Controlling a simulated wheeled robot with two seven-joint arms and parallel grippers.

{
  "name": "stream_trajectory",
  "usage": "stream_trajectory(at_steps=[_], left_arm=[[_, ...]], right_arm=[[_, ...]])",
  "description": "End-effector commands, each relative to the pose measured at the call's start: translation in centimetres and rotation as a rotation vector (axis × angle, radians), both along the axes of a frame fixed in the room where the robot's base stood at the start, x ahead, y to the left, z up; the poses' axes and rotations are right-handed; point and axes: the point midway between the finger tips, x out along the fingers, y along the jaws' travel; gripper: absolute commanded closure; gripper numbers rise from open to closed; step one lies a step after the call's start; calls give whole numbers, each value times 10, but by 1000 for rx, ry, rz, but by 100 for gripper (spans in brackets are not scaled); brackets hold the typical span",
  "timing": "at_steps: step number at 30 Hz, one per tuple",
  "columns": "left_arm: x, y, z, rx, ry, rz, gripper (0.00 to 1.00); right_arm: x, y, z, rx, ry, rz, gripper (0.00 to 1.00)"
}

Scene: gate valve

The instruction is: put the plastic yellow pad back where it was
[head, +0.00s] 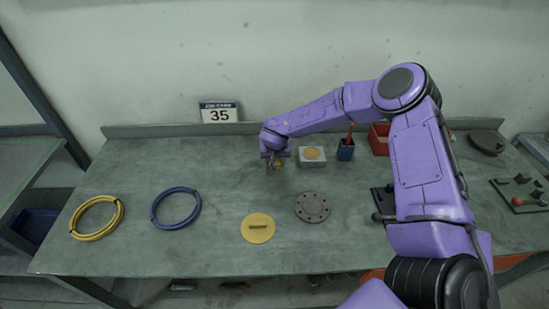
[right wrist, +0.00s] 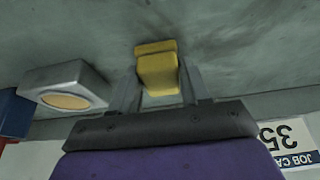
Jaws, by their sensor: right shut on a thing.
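My right gripper (head: 275,163) is at the back middle of the bench, just left of the grey box. It is shut on a small yellow pad (right wrist: 157,70), which sits between both fingers in the right wrist view. In the head view the pad is mostly hidden by the gripper. I cannot tell whether the pad touches the bench top. My left gripper is not in view.
The grey box (head: 312,156) with a round yellow top also shows in the right wrist view (right wrist: 66,86). A "35" card (head: 219,113) stands behind.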

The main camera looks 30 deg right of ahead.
Motion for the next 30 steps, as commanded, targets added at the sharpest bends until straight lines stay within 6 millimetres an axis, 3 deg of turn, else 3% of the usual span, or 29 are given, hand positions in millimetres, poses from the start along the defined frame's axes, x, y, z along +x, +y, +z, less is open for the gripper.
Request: stream_trajectory(at_steps=[3, 4, 6, 17, 30], left_arm=[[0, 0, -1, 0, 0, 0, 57], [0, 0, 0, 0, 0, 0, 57], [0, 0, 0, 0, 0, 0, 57], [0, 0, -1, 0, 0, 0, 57], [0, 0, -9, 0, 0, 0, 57]], right_arm=[[0, 0, -4, 0, 1, 0, 82], [0, 0, -3, -1, 0, 0, 44], [0, 0, -3, -1, 0, 0, 28], [-1, 1, 5, 1, -2, 1, 28], [-35, 22, 98, 0, -2, 0, 28]])
